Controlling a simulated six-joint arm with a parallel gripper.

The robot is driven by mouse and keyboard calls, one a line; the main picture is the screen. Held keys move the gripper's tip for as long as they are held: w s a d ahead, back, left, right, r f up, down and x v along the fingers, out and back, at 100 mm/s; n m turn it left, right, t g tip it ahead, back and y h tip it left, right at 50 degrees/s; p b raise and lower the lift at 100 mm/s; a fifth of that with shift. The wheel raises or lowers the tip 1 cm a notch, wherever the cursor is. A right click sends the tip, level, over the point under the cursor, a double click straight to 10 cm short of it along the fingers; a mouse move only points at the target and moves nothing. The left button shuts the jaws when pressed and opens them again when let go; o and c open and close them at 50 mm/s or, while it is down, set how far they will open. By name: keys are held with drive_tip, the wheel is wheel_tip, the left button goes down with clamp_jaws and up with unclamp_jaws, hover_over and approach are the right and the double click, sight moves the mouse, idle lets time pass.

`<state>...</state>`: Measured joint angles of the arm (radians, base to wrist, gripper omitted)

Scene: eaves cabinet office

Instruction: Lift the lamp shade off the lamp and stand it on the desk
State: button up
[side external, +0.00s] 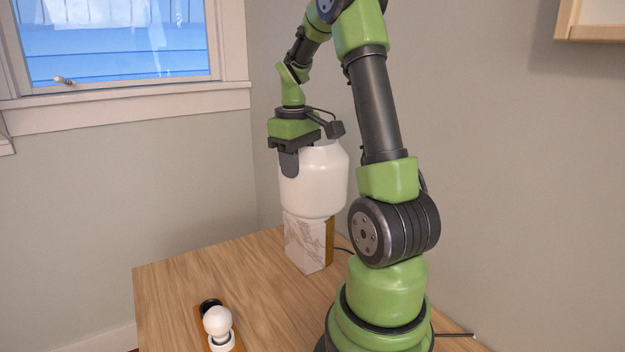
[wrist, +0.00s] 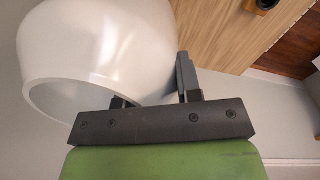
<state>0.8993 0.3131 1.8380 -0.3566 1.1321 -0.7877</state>
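The white lamp shade (side external: 313,185) is upright on top of the lamp's square, marble-patterned base (side external: 303,242) near the back of the desk (side external: 260,285). It fills the left of the wrist view (wrist: 105,45), with its open rim toward my gripper. My gripper (side external: 298,165) points down at the shade's upper edge. One finger lies against or just beside the outside wall. In the wrist view (wrist: 152,88) the finger mounts stand well apart; the other finger is mostly hidden by the shade, seemingly inside the opening. Contact on both sides cannot be made out.
A white bulb (side external: 217,321) in a holder on a small wooden board (side external: 203,320) is at the desk's front. The desk between it and the lamp is clear. Walls stand behind the lamp; a window (side external: 120,45) is at upper left.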

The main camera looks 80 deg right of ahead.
clamp_jaws()
drive_tip(key=shift+r, duration=0.15)
wheel_tip(320, 180, up, 12)
drive_tip(key=shift+f, duration=0.25)
idle(0.3)
